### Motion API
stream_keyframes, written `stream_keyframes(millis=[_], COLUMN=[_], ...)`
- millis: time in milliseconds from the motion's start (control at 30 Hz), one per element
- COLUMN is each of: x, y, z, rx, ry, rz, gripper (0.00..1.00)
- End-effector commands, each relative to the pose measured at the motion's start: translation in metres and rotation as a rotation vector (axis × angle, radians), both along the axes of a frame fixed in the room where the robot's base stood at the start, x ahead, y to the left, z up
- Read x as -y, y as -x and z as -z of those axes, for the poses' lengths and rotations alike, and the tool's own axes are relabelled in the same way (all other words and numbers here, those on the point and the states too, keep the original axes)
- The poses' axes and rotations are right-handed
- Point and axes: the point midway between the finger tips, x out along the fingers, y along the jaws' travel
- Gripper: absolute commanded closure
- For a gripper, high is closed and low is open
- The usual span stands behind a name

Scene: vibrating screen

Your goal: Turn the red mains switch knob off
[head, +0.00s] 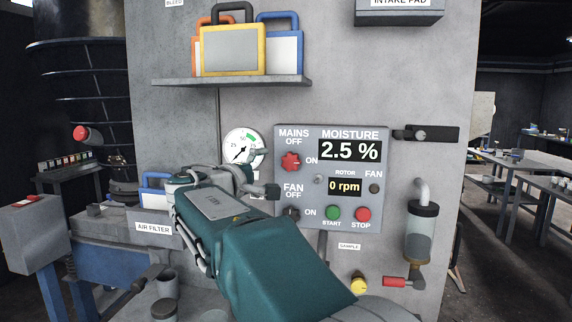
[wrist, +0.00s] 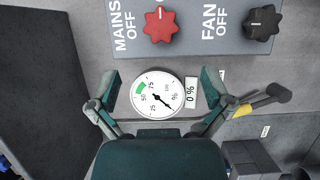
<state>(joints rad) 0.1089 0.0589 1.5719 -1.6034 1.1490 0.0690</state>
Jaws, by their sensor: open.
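The red mains knob (head: 291,161) is a lobed knob on the grey control panel (head: 283,218), below the "MAINS OFF" label and left of "ON". In the wrist view the red knob (wrist: 159,26) is near the top, its pale mark toward the picture's top, which is the ON side. My gripper (head: 264,172) is left of the panel, in front of the wall near the gauge. In the wrist view my gripper (wrist: 160,88) is open and empty, its fingers apart on either side of the gauge. The knob lies beyond the fingertips, untouched.
The black fan knob (wrist: 262,23) sits beside the red knob. The round gauge (head: 244,147) is left of the panel. Green start (head: 333,213) and red stop (head: 363,214) buttons are lower on the panel. A shelf (head: 232,82) with cases is above.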

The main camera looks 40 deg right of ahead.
Motion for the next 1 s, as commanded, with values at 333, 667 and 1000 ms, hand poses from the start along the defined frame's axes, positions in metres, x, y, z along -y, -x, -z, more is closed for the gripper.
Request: stream_keyframes(millis=[333, 667, 1000], x=[0.061, 0.095, 0.097], y=[-0.019, -0.030, -0.031], z=[0.002, 0.002, 0.002], rx=[-0.003, -0.002, -0.002], ry=[-0.004, -0.005, -0.004], rz=[0.004, 0.001, 0.000], gripper=[0.00, 0.00, 0.27])
